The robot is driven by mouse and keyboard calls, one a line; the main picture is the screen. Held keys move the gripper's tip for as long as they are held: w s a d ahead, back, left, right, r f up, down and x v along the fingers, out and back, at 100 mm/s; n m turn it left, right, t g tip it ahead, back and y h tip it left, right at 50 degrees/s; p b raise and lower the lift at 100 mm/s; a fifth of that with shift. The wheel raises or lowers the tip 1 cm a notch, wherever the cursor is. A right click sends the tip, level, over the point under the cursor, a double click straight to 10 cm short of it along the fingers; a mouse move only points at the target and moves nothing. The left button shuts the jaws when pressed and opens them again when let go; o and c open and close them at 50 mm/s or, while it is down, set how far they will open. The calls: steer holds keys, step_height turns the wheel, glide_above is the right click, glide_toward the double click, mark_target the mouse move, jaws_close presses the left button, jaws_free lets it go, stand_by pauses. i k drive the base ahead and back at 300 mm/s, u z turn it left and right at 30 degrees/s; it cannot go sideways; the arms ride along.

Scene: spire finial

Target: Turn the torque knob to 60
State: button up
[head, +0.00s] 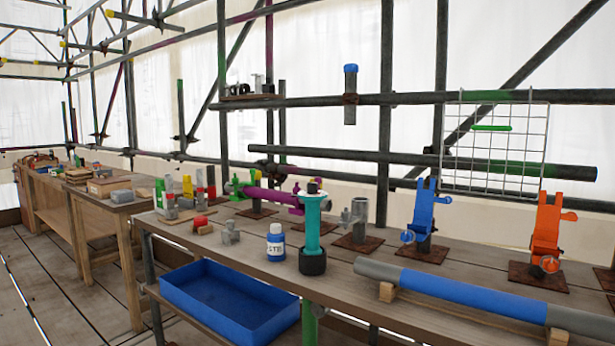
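I see no knob with a readable scale or number in the head view, so I cannot tell which part is the torque knob. A teal upright tool (312,228) with a black base and a dark cap stands on the long wooden bench (360,285). A purple bar-shaped device (272,199) with a green end lies across behind it. A blue clamp-like fixture (423,215) and an orange one (548,225) stand on brown plates, each with a small round part low down. My gripper is not in view.
A blue and grey tube (450,290) rests on wooden blocks along the front edge. A blue tray (228,302) sits below the bench. Scaffold pipes and a wire grid (495,150) rise behind.

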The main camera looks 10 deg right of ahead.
mark_target(313, 187)
steer(key=z, duration=0.05)
steer(key=i, duration=0.25)
steer(key=u, duration=1.75)
steer(key=k, duration=0.65)
steer(key=u, duration=0.85)
steer(key=i, duration=1)
steer(key=z, duration=0.1)
